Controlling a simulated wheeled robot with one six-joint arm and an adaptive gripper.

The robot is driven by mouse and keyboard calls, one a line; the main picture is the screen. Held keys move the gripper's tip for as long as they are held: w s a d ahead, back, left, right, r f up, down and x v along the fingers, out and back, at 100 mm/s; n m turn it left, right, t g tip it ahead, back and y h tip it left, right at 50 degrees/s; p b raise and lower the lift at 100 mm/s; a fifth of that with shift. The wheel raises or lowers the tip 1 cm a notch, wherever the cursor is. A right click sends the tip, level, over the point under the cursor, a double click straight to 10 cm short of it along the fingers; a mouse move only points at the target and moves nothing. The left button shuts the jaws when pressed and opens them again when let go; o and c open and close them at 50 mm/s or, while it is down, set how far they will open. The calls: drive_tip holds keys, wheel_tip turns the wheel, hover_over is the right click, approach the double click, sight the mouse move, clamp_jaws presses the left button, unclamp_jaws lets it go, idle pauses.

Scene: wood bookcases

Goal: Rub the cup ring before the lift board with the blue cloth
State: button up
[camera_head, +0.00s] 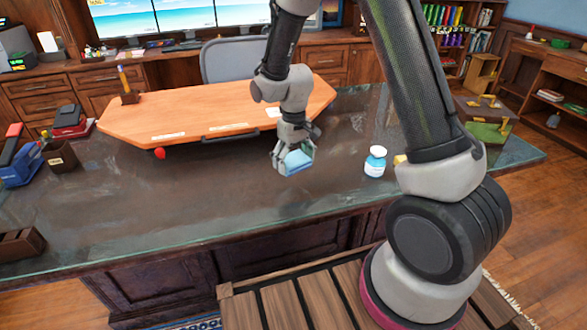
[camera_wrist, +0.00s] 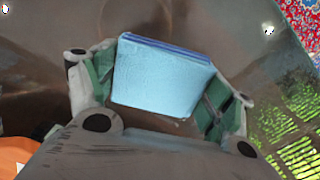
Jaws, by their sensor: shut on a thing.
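My gripper (camera_head: 293,160) is shut on the blue cloth (camera_head: 297,161), a folded light-blue pad. In the wrist view the cloth (camera_wrist: 162,80) sits between the two green-padded fingers. The gripper is low over the dark desk top, in front of the lift board; I cannot tell whether the cloth touches the desk. The lift board (camera_head: 190,108) is an orange wooden panel with a dark handle along its front edge.
A small red thing (camera_head: 159,153) lies by the board's front edge. A blue holder (camera_head: 22,166) and a dark cup (camera_head: 60,157) stand at the left.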

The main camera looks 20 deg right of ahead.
sight(294, 158)
drive_tip(key=shift+r, duration=1.6)
